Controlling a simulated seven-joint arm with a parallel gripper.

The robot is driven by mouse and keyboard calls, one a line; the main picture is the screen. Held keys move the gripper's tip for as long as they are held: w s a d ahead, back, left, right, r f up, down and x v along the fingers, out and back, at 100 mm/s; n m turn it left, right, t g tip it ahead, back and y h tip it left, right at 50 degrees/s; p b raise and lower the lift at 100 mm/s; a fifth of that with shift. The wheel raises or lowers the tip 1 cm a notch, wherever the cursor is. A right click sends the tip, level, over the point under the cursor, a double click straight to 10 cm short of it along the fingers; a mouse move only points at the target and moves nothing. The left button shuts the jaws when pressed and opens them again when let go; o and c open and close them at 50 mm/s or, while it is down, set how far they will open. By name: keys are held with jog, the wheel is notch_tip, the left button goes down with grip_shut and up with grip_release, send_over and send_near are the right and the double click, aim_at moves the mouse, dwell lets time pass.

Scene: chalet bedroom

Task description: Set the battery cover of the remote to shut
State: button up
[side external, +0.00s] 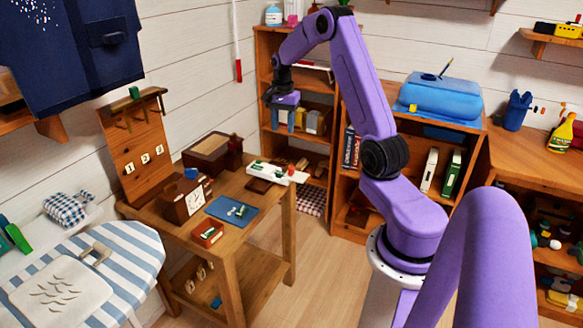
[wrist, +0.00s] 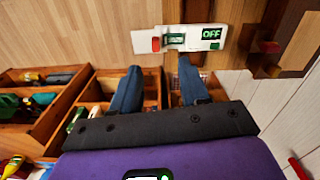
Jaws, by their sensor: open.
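A long white panel (wrist: 207,33) lies on the wooden table, with a red block (wrist: 156,44) at one end, a green part in a dark slot (wrist: 176,39) and a green "OFF" label (wrist: 211,34). It also shows in the side view at the table's back right (side external: 279,173). I cannot tell for sure that it is the remote, and I cannot make out a battery cover. My gripper (wrist: 158,63) is open and empty, its two blue fingers apart. In the side view my gripper (side external: 290,128) hangs above and behind the panel, in front of the shelf.
A wooden shelf unit (side external: 262,75) stands behind. The floor beside the table is clear.

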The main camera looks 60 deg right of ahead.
aim_at(291, 167)
jog(key=shift+m, duration=0.7)
jog(key=d+f, duration=0.1)
jog(key=f, duration=0.5)
jog(key=d+f, duration=0.1)
jog(key=f, duration=0.5)
jog(key=s+d+f, duration=0.1)
jog(key=f, duration=0.5)
jog(key=shift+s+d+f, duration=0.1)
jog(key=shift+d+f, duration=0.05)
jog(key=shift+d, duration=0.1)
